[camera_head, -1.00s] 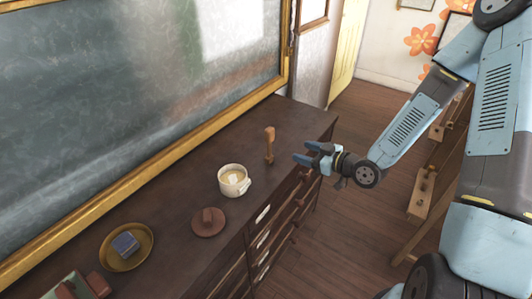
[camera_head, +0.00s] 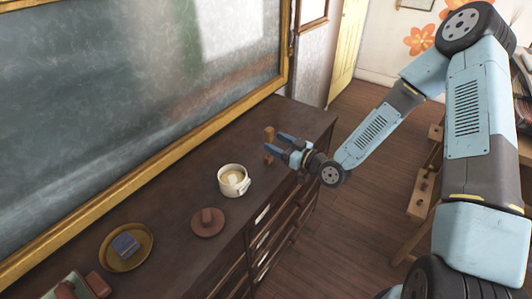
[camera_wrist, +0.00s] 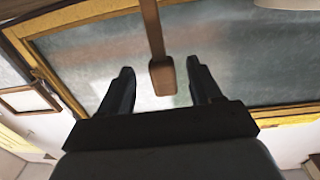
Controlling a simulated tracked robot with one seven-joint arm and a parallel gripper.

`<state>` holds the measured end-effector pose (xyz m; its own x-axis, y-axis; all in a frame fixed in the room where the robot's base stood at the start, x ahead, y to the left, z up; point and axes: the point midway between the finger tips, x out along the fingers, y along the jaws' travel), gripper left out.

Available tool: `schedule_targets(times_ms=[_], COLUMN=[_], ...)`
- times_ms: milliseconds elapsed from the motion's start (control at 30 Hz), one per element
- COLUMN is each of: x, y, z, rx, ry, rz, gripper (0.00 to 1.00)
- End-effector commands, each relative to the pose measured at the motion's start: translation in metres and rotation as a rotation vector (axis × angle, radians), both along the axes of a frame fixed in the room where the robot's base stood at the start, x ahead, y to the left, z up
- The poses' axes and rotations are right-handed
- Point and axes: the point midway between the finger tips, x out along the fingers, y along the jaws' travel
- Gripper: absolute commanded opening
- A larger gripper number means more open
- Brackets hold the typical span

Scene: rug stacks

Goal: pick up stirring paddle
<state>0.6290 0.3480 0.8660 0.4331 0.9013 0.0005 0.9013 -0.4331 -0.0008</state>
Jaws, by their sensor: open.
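The stirring paddle is a brown wooden piece standing upright on the dark cabinet top. In the head view its upper end (camera_head: 269,132) shows beside my fingers, and its lower part is partly hidden by them. In the wrist view the paddle (camera_wrist: 160,70) comes down from the top edge, with its wider block-shaped end between my two fingers. My gripper (camera_head: 274,143) is open and has reached the paddle from the right. In the wrist view my gripper (camera_wrist: 160,80) has a finger on each side of the paddle, with visible gaps.
A white pot (camera_head: 233,188) stands on the cabinet top (camera_head: 180,215) near the gripper. A round brown lid (camera_head: 208,222) and a yellow dish (camera_head: 105,254) with a blue block (camera_head: 125,244) lie further left. The gold-framed board (camera_head: 140,90) rises behind.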

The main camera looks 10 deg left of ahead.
Motion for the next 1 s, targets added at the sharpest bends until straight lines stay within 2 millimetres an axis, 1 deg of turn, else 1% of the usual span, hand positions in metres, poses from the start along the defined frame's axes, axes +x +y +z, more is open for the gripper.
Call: schedule_targets(times_ms=[267,500,600,833,1000], x=[0.006,0.021,0.025,0.026,0.026], y=[0.013,0.041,0.049,0.050,0.050], z=[0.002,0.005,0.005,0.005,0.005], rx=[-0.001,0.000,0.000,-0.001,-0.001], ry=[-0.002,-0.001,0.000,0.000,0.000], rz=[0.002,0.003,0.001,0.001,0.001], gripper=[0.64,0.64,0.64,0.64,0.48])
